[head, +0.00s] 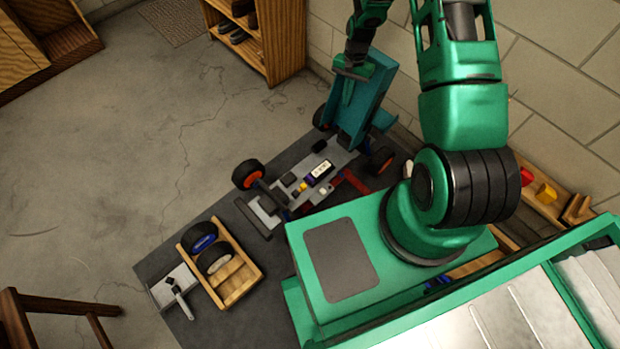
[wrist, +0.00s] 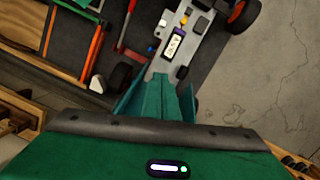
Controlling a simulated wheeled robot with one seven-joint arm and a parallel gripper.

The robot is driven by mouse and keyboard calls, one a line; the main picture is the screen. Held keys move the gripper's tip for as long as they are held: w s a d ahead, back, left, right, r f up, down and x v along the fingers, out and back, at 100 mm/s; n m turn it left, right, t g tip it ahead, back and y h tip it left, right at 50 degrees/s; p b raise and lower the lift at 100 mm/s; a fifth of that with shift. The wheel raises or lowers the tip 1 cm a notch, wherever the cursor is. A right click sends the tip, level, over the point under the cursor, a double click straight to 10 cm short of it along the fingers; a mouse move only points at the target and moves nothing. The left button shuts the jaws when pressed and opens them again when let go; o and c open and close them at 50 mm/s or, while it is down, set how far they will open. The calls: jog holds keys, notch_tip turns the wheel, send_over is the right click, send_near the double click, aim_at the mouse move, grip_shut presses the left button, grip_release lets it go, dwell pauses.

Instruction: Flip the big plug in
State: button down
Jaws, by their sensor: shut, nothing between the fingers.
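The RC car chassis (head: 265,207) lies on the dark mat, its teal body shell (head: 372,103) standing tilted up at the far end. A battery-like block with a white label (head: 321,172) sits on the chassis and also shows in the wrist view (wrist: 174,43). I cannot tell which small part is the big plug. My gripper (head: 346,101) is shut and empty, pointing down beside the shell, apart from the battery. Teal surfaces in the wrist view partly hide the chassis end.
A wooden tray (head: 254,271) with dark wheels stands at the mat's near left, beside a grey plate with a tool (head: 178,298). A red bar (head: 354,182) lies near the chassis. A wooden shelf (head: 284,40) stands behind. Open floor lies left.

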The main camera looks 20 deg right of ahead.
jog(key=a+f+m+y, duration=0.1)
jog(key=a+f, duration=0.2)
jog(key=f, duration=0.5)
jog(key=a+f+m, duration=0.1)
jog(key=a+f, duration=0.2)
jog(key=f, duration=0.6)
jog(key=m+y, duration=0.2)
send_near(304, 186)
notch_tip(304, 186, down, 6)
jog(key=shift+w+r, duration=0.1)
jog(key=shift+a, duration=0.15)
jog(key=shift+s+a, duration=0.25)
jog(key=shift+a, duration=0.35)
jog(key=shift+s+a, duration=0.3)
jog(key=shift+a, duration=0.3)
jog(key=v, duration=1)
